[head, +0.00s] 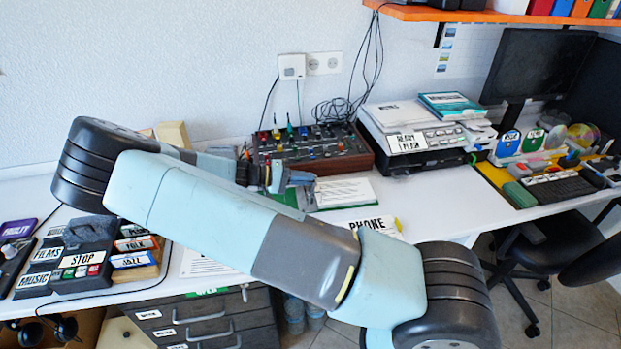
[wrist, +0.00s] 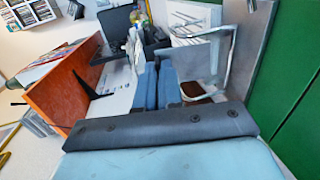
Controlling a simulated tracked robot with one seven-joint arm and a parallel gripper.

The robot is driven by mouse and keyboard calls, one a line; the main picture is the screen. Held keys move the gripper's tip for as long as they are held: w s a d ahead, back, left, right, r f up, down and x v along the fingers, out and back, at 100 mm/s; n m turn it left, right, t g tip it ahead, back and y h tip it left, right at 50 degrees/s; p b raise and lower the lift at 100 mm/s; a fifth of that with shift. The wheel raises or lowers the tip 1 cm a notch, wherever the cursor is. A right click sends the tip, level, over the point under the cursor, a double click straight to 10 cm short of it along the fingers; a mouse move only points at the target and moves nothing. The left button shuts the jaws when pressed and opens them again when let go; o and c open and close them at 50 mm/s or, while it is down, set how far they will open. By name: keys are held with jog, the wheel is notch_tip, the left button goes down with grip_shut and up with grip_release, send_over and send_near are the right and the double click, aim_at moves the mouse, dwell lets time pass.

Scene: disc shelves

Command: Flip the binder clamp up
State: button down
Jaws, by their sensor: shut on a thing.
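The binder lies open on the white desk in the head view, with a white page (head: 345,192) and green cover edges. In the wrist view its green cover (wrist: 282,85) fills the right side, with a grey metal strip along it. The binder clamp (wrist: 231,62) is a bent metal wire lever standing out from that strip. My gripper (head: 303,178) is at the binder's left end, and its two blue fingers show in the wrist view (wrist: 160,85). The fingers are shut on the clamp's wire; the exact contact is partly hidden by the fingers.
A control box (head: 315,148) with knobs stands close behind my gripper. A printer (head: 420,135) is to the right. A black keypad (head: 80,260) and labelled boxes (head: 135,255) are at the left. A PHONE label (head: 372,225) lies at the front edge.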

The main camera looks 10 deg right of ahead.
jog(key=shift+s+a+f+h, duration=0.1)
jog(key=shift+a+f+h, duration=0.1)
jog(key=shift+f+h, duration=0.1)
dwell(0.4)
jog(key=c, duration=1.3)
grip_release()
jog(key=shift+r, duration=0.1)
jog(key=a, duration=0.4)
jog(key=a+r, duration=0.1)
jog(key=a, duration=0.4)
jog(key=w+a+r, duration=0.1)
jog(key=a, duration=0.3)
jog(key=shift+a, duration=0.3)
